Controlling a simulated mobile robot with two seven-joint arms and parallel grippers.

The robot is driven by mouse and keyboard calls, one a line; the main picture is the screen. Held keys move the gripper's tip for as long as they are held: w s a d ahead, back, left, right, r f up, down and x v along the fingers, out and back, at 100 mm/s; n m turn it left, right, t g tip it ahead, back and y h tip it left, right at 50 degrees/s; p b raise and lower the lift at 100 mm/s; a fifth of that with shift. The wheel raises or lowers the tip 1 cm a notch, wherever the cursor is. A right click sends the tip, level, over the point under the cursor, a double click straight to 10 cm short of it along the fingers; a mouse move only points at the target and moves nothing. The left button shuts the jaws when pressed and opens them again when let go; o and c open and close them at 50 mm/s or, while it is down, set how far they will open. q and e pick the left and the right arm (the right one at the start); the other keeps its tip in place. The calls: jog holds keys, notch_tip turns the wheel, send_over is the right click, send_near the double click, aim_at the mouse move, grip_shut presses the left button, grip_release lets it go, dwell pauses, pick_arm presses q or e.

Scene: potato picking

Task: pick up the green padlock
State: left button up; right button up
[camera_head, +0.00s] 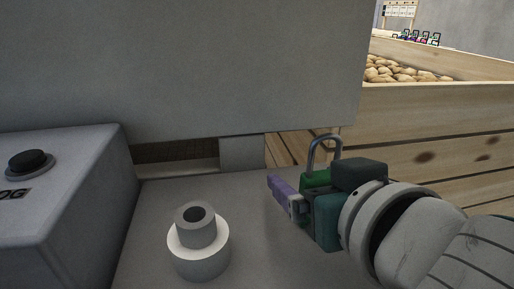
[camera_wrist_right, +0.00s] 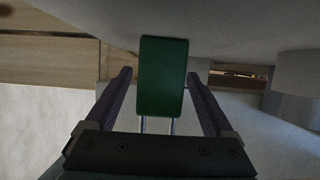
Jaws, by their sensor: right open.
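The green padlock (camera_head: 315,178) stands on the grey surface with its silver shackle upward, partly hidden behind my right gripper in the head view. My right gripper (camera_head: 280,190) is beside it, its purple fingers pointing left. In the right wrist view, the green body of the padlock (camera_wrist_right: 163,76) shows between the two open purple fingers of the right gripper (camera_wrist_right: 160,88), with a visible gap on each side. The shackle points toward the gripper's palm there. My left gripper is not in view.
A grey box with a black button (camera_head: 32,160) is at the left. A round grey-white stepped cylinder (camera_head: 198,250) stands front centre. A large grey panel (camera_head: 190,65) hangs behind. A wooden crate (camera_head: 430,120) of potatoes is at the right.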

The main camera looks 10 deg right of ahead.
jog(key=shift+w+f, duration=0.15)
jog(key=shift+w, duration=0.2)
jog(key=shift+c, duration=0.3)
grip_shut()
